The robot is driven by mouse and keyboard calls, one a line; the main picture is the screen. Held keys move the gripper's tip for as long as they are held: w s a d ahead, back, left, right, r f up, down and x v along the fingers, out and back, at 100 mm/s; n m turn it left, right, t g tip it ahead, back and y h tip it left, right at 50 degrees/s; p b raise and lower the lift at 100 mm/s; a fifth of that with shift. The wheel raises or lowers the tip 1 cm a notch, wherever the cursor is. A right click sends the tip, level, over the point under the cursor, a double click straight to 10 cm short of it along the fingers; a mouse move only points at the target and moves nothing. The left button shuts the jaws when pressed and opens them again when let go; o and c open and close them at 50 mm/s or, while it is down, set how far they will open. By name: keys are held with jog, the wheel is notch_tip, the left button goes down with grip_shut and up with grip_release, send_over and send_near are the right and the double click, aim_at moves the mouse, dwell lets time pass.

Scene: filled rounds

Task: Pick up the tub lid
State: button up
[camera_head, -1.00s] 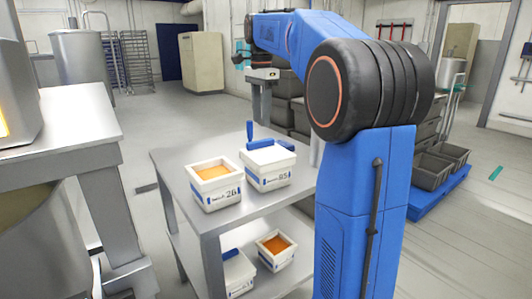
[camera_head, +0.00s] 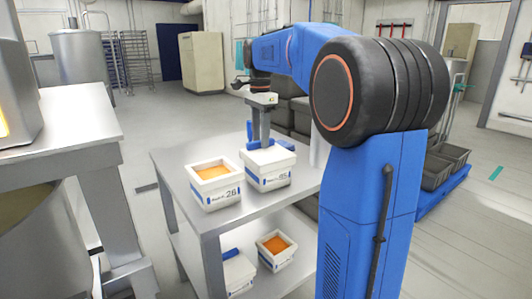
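A white tub (camera_head: 268,177) with a blue label stands on the upper shelf of the steel cart. A white lid (camera_head: 278,158) closes its top, and blue parts (camera_head: 285,144) show on the lid. My gripper (camera_head: 263,138) points down over the back part of this lid. Its fingertips look close to the blue parts; I cannot tell whether they touch. The finger gap is too small to read. A second tub (camera_head: 215,190) stands open to the left, with orange filling inside.
The steel cart (camera_head: 226,222) has a lower shelf with an open orange-filled tub (camera_head: 275,250) and a white tub (camera_head: 238,275) with blue on top. A steel table (camera_head: 60,135) stands at left. Grey crates (camera_head: 446,160) stand at right.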

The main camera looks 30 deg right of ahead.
grip_shut()
notch_tip(320, 180, up, 15)
dwell(1.1)
